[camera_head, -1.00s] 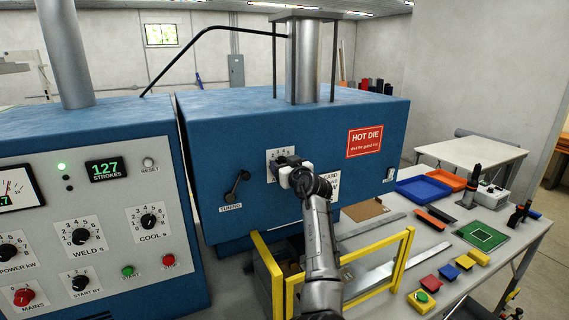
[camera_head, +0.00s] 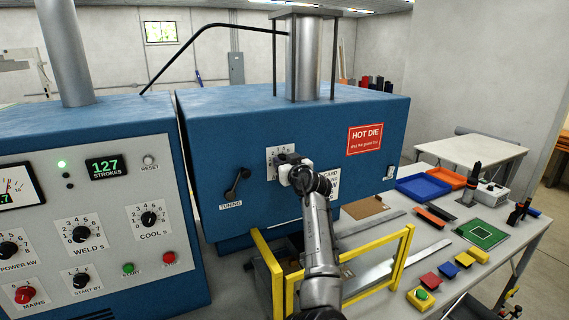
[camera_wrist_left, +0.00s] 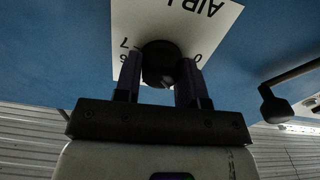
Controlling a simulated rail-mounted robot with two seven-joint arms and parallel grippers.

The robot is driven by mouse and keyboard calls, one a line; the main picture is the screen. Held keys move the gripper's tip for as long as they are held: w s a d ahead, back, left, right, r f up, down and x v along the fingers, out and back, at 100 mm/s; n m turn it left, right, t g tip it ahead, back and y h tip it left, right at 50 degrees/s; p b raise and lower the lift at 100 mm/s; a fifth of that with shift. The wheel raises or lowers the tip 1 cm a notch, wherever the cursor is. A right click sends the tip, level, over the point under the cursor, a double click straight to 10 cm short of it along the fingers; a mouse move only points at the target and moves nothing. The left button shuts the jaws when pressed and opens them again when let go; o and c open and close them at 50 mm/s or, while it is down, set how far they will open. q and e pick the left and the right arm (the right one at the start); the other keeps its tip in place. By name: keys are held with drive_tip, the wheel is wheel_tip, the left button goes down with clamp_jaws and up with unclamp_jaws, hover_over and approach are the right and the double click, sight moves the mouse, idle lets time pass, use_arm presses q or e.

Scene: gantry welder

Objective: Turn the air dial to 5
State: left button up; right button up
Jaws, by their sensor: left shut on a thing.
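The air dial (camera_wrist_left: 160,62) is a round black knob on a white scale plate, upside down in the left wrist view, with "AIR" lettering and the figures 0, 6 and 7 showing. Its plate (camera_head: 272,160) is on the blue press front in the head view, where my gripper hides the knob. My left gripper (camera_head: 290,166) is at the dial. In the left wrist view its two dark fingers (camera_wrist_left: 160,80) are shut on the knob, one on each side. The knob's pointer is not clear.
A tuning crank (camera_head: 237,184) sticks out left of the dial. A yellow guard frame (camera_head: 283,278) stands below my left arm. The control panel (camera_head: 95,225) is at left. The bench (camera_head: 400,265) at right holds trays, coloured blocks and tools.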

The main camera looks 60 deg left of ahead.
use_arm(q)
drive_tip(key=shift+m, duration=0.3)
drive_tip(key=m+p, duration=0.1)
drive_tip(key=m, duration=0.2)
drive_tip(key=shift+m, duration=0.4)
drive_tip(key=shift+w+f+m+p, duration=0.1)
drive_tip(key=shift+m+p, duration=2)
drive_tip(key=shift+m, duration=1.2)
drive_tip(key=shift+f+m+p, duration=0.1)
drive_tip(key=shift+m+p, duration=2)
drive_tip(key=shift+m, duration=1.2)
drive_tip(key=o, duration=0.9)
